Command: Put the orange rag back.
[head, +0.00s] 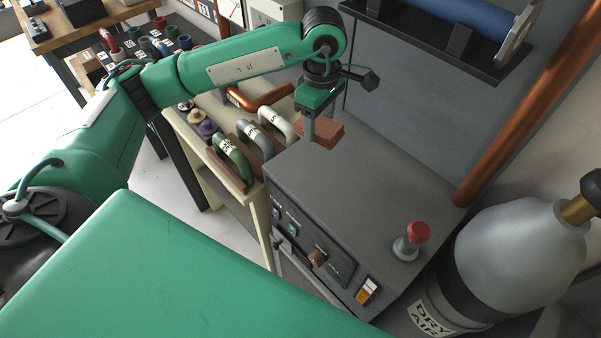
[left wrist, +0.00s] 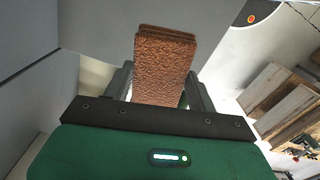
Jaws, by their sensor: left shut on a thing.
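The orange rag (head: 328,135) is a folded, brownish-orange textured stack. It is at the back left edge of the grey cabinet's top in the head view. My left gripper (head: 309,130) points down and is shut on it. In the left wrist view the rag (left wrist: 165,65) stands out from between the two fingers (left wrist: 160,88). I cannot tell whether the rag touches the cabinet top. My right gripper is not in view.
The grey cabinet (head: 335,190) has a red-topped knob (head: 417,232) on top. A dry air cylinder (head: 520,250) stands to its right. Several labelled handles, including a green one (head: 232,158), stand on the bench at left. A copper pipe (head: 520,110) rises behind. The cabinet's middle top is clear.

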